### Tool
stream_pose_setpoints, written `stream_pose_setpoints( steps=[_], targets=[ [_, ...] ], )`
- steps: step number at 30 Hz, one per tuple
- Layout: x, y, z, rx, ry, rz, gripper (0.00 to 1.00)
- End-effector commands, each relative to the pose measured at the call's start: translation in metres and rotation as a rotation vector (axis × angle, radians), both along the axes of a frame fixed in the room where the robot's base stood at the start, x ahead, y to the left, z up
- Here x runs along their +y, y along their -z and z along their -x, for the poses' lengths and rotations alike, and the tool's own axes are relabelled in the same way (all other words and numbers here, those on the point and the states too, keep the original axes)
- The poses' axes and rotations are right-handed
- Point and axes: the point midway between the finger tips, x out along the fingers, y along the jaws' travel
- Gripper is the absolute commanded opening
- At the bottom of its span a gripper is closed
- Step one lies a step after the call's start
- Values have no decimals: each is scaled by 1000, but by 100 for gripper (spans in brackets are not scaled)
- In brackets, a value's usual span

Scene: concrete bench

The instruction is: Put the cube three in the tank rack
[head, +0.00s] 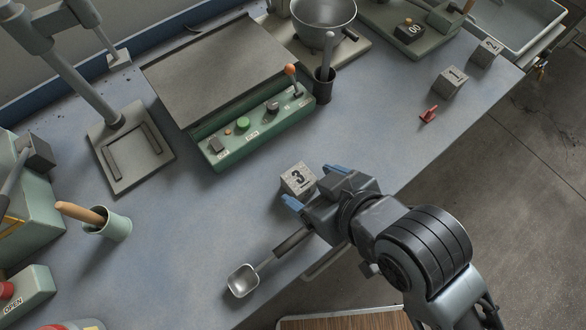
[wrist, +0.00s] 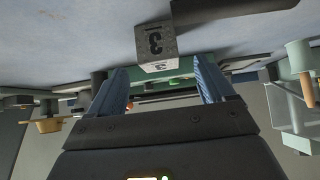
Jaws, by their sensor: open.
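Cube three (head: 298,177), a grey concrete cube with a black 3, sits on the blue-grey bench. My gripper (head: 314,186) is open, its two blue fingers just on the near side of the cube. In the wrist view the cube (wrist: 155,42) shows beyond the fingertips (wrist: 160,68), roughly centred between them. The fingers do not hold it. A pale metal tank (head: 515,25) stands at the top right, cut off by the picture edge. I cannot clearly make out a rack in it.
A metal scoop (head: 243,280) lies close to my gripper on the near side. Cube one (head: 450,82), cube two (head: 485,52) and a small red object (head: 429,114) lie to the right. A green control box (head: 250,130) stands behind cube three.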

Motion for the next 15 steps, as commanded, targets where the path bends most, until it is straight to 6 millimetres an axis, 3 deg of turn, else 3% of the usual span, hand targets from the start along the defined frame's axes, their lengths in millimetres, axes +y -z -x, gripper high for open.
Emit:
stream_pose_setpoints(
  steps=[15],
  targets=[
    [27,39,-40,-1,1,-1,82]
  ],
)
